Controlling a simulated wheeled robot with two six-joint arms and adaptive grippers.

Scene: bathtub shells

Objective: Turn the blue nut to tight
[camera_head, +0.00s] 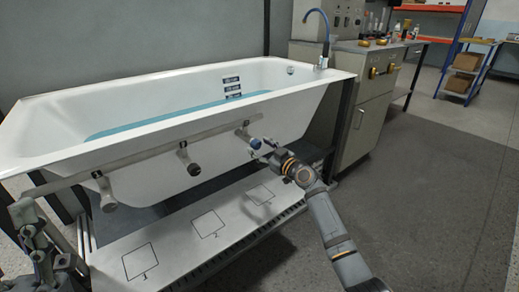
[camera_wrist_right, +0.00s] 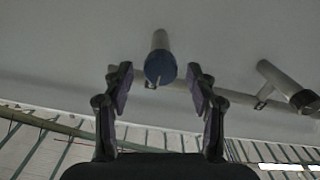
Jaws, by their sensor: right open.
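The blue nut (camera_head: 256,143) sits on the end of the rightmost stub pipe (camera_head: 243,131) at the front of the bathtub. In the right wrist view the blue nut (camera_wrist_right: 160,69) is a round blue cap with a small pale mark at its lower edge. My right gripper (camera_head: 263,149) is open just in front of it. In the wrist view its fingers (camera_wrist_right: 159,74) appear on either side of the nut with gaps; no contact shows. My left arm's end (camera_head: 48,250) is at the lower left, and its jaw state is unclear.
A long pipe (camera_head: 150,152) runs along the white bathtub (camera_head: 60,140), with two dark-ended stubs (camera_head: 193,168) (camera_head: 107,200) to the left. Below lies a pale board (camera_head: 180,238) with numbered squares. A grey cabinet (camera_head: 365,130) stands at right; the floor there is clear.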

